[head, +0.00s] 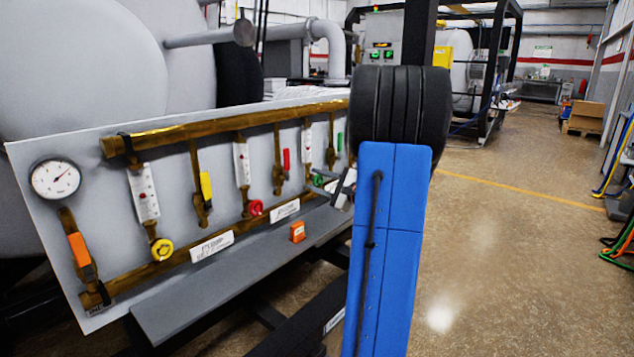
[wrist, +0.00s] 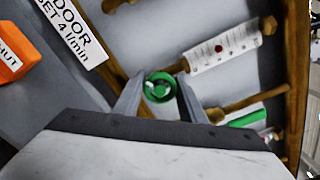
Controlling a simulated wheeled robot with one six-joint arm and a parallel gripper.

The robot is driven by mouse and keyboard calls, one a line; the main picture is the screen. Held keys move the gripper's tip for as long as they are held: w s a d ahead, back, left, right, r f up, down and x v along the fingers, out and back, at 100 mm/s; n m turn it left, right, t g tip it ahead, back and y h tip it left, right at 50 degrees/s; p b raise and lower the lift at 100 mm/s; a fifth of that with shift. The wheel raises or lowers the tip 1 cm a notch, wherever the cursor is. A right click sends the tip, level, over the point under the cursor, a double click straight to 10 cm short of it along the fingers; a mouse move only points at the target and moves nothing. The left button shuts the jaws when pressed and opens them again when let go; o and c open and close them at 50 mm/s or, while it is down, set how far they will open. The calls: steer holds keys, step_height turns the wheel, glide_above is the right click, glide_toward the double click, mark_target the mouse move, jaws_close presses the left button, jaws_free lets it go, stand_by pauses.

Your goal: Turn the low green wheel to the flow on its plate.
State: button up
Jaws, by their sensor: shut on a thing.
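The low green wheel (wrist: 160,88) sits between the two fingers of my gripper (wrist: 160,97) in the wrist view, and the fingers are shut on its rim. In the head view the green wheel (head: 318,180) shows small at the far end of the panel, with my gripper (head: 340,190) beside it, partly hidden by my arm. A white plate (wrist: 72,35) reads "DOOR SET 4 l/min". A white flow tube (wrist: 219,48) with a red float stands in line with the wheel; its scale is too small to read.
A green lever (wrist: 247,117) on a brass pipe is close to the right finger. An orange "SHUT" tag (wrist: 10,55) lies at the left. The panel also carries a yellow wheel (head: 161,249), a red wheel (head: 256,208) and a gauge (head: 56,179). Open floor (head: 500,220) lies right.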

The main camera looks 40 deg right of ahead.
steer(key=shift+f+n, duration=0.1)
steer(key=shift+n, duration=1.1)
steer(key=o, duration=1.1)
steer(key=shift+c, duration=0.2)
